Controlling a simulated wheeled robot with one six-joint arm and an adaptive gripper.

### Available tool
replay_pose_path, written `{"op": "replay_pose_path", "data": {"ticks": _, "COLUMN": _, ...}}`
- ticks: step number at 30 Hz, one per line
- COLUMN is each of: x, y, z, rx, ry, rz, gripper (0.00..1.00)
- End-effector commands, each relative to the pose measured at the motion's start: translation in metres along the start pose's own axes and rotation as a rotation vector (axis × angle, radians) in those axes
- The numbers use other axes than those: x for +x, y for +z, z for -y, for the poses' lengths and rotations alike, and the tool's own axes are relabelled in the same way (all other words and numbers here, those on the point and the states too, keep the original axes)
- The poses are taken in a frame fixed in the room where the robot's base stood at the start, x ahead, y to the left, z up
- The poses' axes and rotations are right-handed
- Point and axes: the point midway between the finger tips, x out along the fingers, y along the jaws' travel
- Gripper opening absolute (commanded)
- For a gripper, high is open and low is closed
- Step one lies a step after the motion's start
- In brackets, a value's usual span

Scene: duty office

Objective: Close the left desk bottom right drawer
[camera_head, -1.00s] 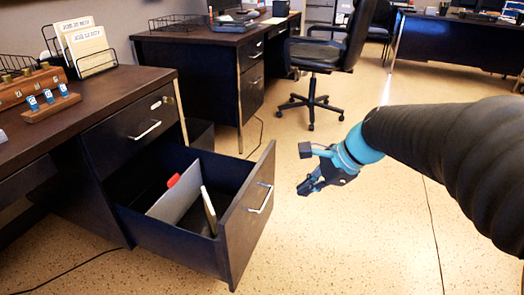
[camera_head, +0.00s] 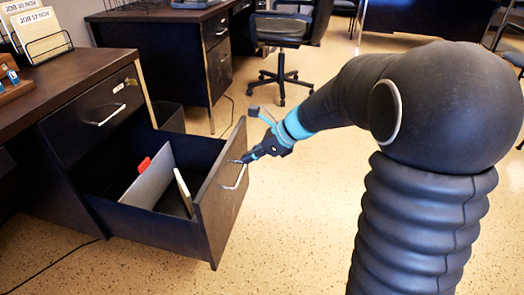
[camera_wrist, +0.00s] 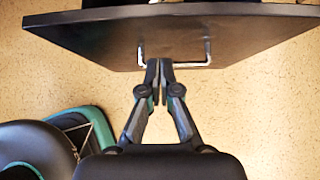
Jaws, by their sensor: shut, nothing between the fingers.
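The bottom right drawer (camera_head: 212,205) of the left desk stands pulled well out in the head view. Its front faces right and carries a silver bar handle (camera_head: 236,178). In the wrist view the drawer front (camera_wrist: 100,30) crosses the top, with the handle (camera_wrist: 205,62) below it. My gripper (camera_head: 245,160) is shut and empty, its fingertips at the drawer front close to the handle. In the wrist view the fingertips (camera_wrist: 159,66) sit beside the handle's left part. I cannot tell whether they touch the front.
The drawer holds a grey divider (camera_head: 148,185) with a red tab and a pale folder (camera_head: 184,192). The drawer above (camera_head: 95,115) is shut. A second desk (camera_head: 165,50) and an office chair (camera_head: 285,40) stand behind. The floor (camera_head: 290,235) right of the drawer is clear.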

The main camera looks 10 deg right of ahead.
Motion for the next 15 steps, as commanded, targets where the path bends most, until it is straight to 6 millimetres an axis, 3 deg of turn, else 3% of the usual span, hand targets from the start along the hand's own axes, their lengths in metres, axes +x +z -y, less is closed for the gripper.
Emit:
{"op": "replay_pose_path", "data": {"ticks": 2, "x": 0.017, "y": -0.002, "z": -0.001, "rx": -0.001, "ry": 0.005, "rz": -0.002, "gripper": 0.0}}
{"op": "replay_pose_path", "data": {"ticks": 6, "x": 0.029, "y": 0.015, "z": -0.001, "rx": -0.004, "ry": 0.002, "rz": 0.0, "gripper": 0.0}}
{"op": "replay_pose_path", "data": {"ticks": 15, "x": 0.041, "y": 0.028, "z": 0.0, "rx": -0.001, "ry": 0.0, "rz": -0.001, "gripper": 0.0}}
